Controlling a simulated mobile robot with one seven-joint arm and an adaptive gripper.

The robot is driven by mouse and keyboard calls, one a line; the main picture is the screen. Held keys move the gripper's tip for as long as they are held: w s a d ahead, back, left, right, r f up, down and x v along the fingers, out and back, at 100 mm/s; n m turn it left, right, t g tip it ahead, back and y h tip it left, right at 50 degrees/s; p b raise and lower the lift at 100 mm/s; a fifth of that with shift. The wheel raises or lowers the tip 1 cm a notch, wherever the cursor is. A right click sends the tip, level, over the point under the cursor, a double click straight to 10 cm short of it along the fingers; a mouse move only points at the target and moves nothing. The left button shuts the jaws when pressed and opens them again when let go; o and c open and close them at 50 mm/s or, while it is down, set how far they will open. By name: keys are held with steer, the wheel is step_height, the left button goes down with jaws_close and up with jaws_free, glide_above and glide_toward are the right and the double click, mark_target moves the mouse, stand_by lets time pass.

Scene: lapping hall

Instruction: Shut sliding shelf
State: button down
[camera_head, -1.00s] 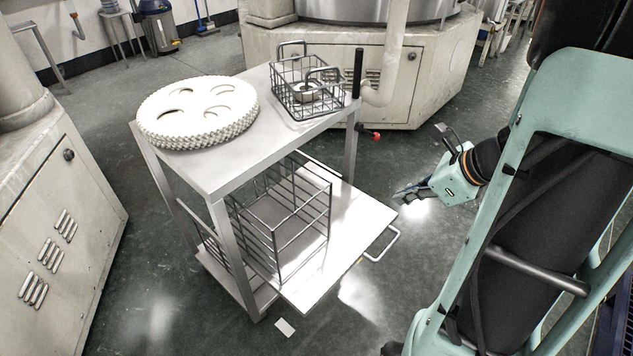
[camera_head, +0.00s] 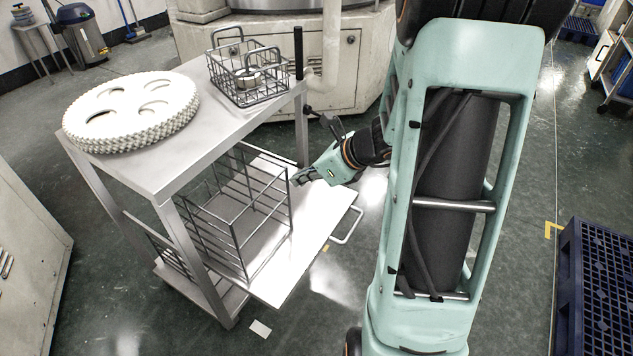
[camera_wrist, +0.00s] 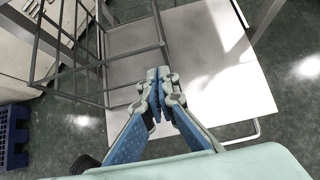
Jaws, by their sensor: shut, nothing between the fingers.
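The sliding shelf (camera_head: 318,228) is a light flat tray low in a metal cart, pulled out to the right past the cart frame. A wire rack (camera_head: 262,225) stands on it. A pale loop handle (camera_head: 352,226) sticks out from its outer edge. In the wrist view the shelf (camera_wrist: 235,95) lies below my fingers, with the rack (camera_wrist: 130,52) to the upper left and the handle (camera_wrist: 250,134) at lower right. My gripper (camera_head: 298,180) is shut and empty over the shelf, close to the rack's right side; it also shows in the wrist view (camera_wrist: 158,78). Contact with the rack is unclear.
The cart top (camera_head: 190,150) carries stacked white toothed discs (camera_head: 135,108) and a wire basket (camera_head: 246,78). A dark upright bar (camera_head: 298,52) rises at its corner. A blue pallet (camera_head: 600,290) is at the lower right. Floor around the shelf's outer end is open.

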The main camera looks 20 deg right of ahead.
mark_target(248, 155)
steer(key=shift+w+a, duration=0.6)
steer(key=shift+w, duration=0.2)
steer(key=shift+w+a+r, duration=0.1)
steer(key=shift+w+a, duration=0.1)
steer(key=shift+w, duration=0.05)
steer(key=w+a, duration=0.2)
steer(key=w, duration=0.1)
steer(key=w+a+p, duration=0.1)
steer(key=w+a, duration=0.2)
steer(key=w, duration=0.1)
steer(key=w+a, duration=0.3)
steer(key=w, duration=0.1)
steer(key=shift+p, duration=0.3)
steer(key=shift+s+d, duration=0.1)
